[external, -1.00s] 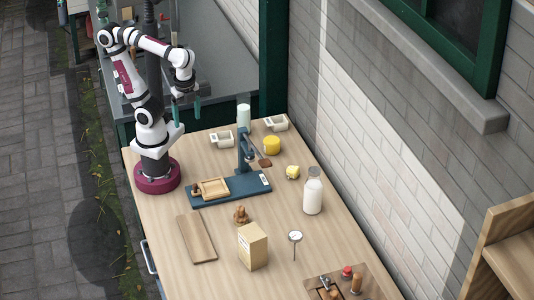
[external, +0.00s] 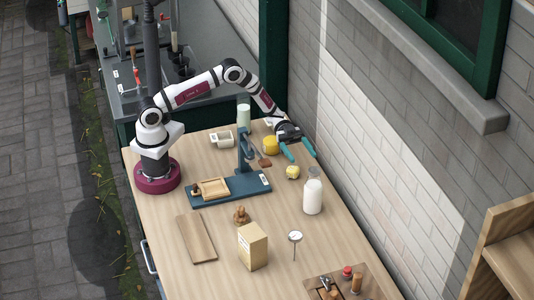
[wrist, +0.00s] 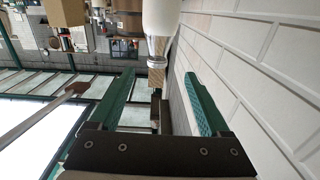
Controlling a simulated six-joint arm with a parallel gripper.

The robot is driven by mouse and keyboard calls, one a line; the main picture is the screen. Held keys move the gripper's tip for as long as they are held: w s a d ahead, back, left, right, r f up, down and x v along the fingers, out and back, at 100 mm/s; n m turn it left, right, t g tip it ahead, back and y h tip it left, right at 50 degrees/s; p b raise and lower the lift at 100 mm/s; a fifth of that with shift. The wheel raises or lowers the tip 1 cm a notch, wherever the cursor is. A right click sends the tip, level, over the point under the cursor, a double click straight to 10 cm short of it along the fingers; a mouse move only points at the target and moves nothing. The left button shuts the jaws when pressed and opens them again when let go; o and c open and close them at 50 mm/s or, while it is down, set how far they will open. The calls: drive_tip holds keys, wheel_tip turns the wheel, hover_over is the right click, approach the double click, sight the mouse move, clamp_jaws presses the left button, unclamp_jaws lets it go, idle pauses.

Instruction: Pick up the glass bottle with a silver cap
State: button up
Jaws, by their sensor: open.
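The glass bottle (external: 313,197) is filled with white and stands upright on the wooden table near the wall. Its top is close to my gripper in the external view. My gripper (external: 305,158) is open and empty, with its two green fingers pointing toward the bottle and apart from it. In the wrist view the bottle (wrist: 161,15) is at the top centre, with its shiny silver cap (wrist: 157,62) facing the gap between the open fingers (wrist: 160,74). The bottle's far end is cut off there.
A yellow container (external: 271,145) and a small pale-yellow lump (external: 292,172) are near my gripper. The brick wall (external: 390,150) runs along the right.

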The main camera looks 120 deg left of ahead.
sight(317, 178)
drive_tip(key=x, duration=1.4)
drive_tip(key=shift+w+d+r, duration=0.1)
drive_tip(key=shift+w+d, duration=0.05)
drive_tip(key=shift+d, duration=0.25)
clamp_jaws()
idle(0.4)
